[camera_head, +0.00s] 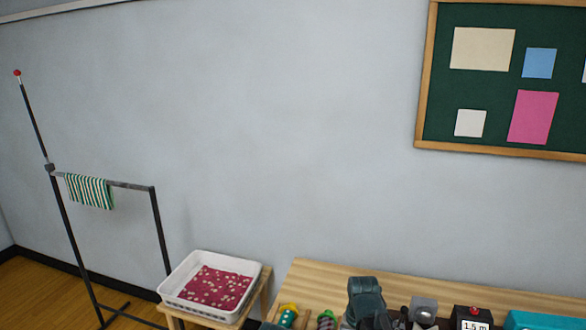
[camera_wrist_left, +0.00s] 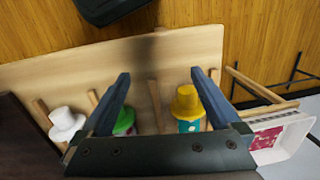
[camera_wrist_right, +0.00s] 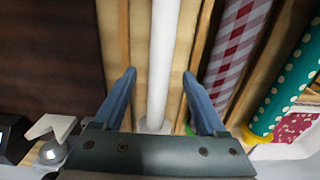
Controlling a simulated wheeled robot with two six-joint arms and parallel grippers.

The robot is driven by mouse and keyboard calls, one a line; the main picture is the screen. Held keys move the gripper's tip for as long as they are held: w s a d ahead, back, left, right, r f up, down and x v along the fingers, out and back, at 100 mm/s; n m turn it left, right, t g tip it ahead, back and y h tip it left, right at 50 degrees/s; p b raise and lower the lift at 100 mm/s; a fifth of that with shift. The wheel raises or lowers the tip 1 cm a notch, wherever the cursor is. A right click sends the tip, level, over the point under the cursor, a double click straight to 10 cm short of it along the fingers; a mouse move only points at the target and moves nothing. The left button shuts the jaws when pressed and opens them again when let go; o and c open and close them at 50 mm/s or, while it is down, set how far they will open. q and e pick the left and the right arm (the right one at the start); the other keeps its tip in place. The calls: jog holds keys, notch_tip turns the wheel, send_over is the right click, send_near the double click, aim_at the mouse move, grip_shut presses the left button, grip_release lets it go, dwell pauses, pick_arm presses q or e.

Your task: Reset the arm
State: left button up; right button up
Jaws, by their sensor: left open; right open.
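In the left wrist view my left gripper (camera_wrist_left: 160,73) is open, its blue fingers apart with nothing between the tips but pale wood behind. A yellow-capped teal roll (camera_wrist_left: 188,108), a green-capped roll (camera_wrist_left: 125,122) and a white-capped roll (camera_wrist_left: 66,124) show near it. In the right wrist view my right gripper (camera_wrist_right: 159,75) is open. A white roll (camera_wrist_right: 164,50) shows between its fingers; I cannot tell whether they touch. Neither gripper's fingertips can be made out in the head view.
A white tray (camera_head: 258,268) with dotted red cloth (camera_head: 208,288) stands on a small stool beside the wooden table (camera_head: 320,272). A rack with a striped cloth (camera_head: 89,191) stands at left. A red-checked roll (camera_wrist_right: 235,50) and a dotted teal roll (camera_wrist_right: 290,90) lie right.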

pick_arm(q)
jog(key=shift+f+b, duration=1.1)
jog(key=shift+f, duration=0.45)
pick_arm(e)
jog(key=shift+f, duration=1.5)
